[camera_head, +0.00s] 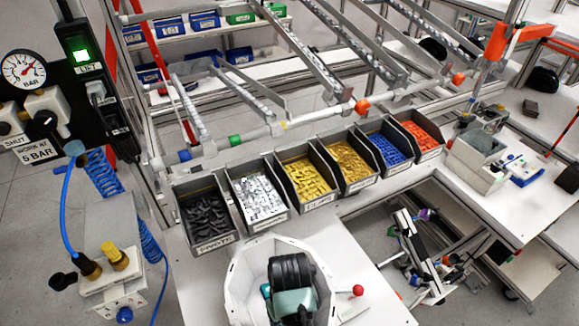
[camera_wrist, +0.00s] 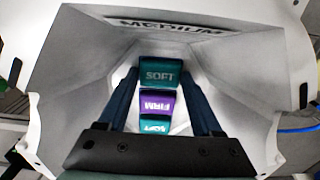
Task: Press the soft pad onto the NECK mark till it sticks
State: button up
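A white helmet shell (camera_head: 240,285) stands at the near edge of the bench. My arm reaches down into it and hides most of its inside. In the wrist view the shell's inner wall (camera_wrist: 85,75) bears the word MEDIUM. My gripper (camera_wrist: 160,72) is inside the shell, with a teal soft pad (camera_wrist: 160,76) spanning between its fingertips. Below it in the picture, between the fingers, show a purple firm pad (camera_wrist: 158,104) and another teal soft pad (camera_wrist: 155,127). The NECK mark is not visible, and whether the upper pad touches the shell cannot be told.
Bins of dark (camera_head: 207,222), white (camera_head: 259,198), yellow, blue and red parts line the bench behind the shell. A red-knobbed lever (camera_head: 357,291) stands close to the shell's right side. A valve box (camera_head: 118,285) with hoses is at left.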

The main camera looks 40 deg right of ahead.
jog(key=o, duration=0.4)
jog(key=shift+w+r, duration=0.1)
jog(key=shift+r, duration=0.45)
notch_tip(320, 180, up, 12)
jog(key=p, duration=0.5)
jog(key=shift+f, duration=0.1)
